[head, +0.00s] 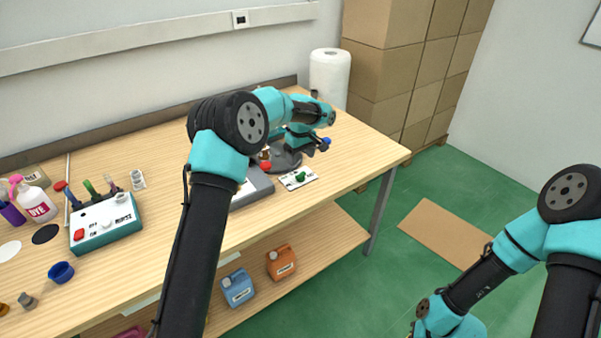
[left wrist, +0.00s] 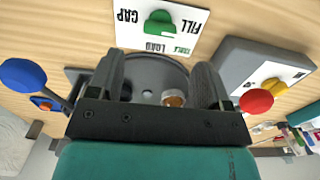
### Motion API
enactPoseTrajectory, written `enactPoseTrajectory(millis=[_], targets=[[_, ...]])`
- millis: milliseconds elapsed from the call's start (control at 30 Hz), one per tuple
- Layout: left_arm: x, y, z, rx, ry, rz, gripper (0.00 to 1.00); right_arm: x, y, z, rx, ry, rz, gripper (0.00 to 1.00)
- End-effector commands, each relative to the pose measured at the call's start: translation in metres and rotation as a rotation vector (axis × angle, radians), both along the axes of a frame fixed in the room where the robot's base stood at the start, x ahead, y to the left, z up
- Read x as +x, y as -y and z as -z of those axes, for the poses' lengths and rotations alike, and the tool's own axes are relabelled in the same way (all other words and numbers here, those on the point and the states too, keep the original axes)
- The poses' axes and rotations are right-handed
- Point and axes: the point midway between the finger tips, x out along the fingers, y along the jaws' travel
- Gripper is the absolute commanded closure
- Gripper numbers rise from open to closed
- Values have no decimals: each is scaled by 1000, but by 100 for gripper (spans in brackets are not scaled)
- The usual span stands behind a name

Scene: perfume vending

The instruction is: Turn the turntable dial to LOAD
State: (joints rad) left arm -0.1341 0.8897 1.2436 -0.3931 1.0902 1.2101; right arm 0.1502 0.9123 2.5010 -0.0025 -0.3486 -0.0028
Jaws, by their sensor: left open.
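The turntable dial is a green knob (head: 301,176) on a white label plate (head: 291,185) near the table's right front. In the left wrist view the green dial (left wrist: 160,22) is at the top, with CAP left of it, FILL right and LOAD below. I cannot tell which label it points to. My left gripper (head: 318,148) is open and empty, and sits beyond the dial in the head view. In the left wrist view its fingers (left wrist: 160,62) stand apart over the grey turntable (left wrist: 150,72), short of the dial plate. My right gripper is out of frame.
A grey box with a red knob (head: 265,166) is left of the dial. A blue-knobbed lever (left wrist: 22,75) is beside my left gripper. A teal control box (head: 106,222), bottles and cups occupy the table's left. A paper roll (head: 329,76) stands at the back.

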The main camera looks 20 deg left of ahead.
Motion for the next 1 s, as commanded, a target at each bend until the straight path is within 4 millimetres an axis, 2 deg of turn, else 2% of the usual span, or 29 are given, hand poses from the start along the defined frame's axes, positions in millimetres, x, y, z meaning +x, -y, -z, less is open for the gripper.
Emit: enactPoseTrajectory(millis=[200,400,600,833,1000], targets=[[0,-1,39,1,-3,0,28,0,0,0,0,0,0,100],[0,0,65,1,-2,0,28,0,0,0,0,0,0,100],[0,0,75,0,0,0,28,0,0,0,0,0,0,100],[0,0,75,0,0,0,28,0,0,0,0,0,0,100],[0,0,75,0,0,0,43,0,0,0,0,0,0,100]])
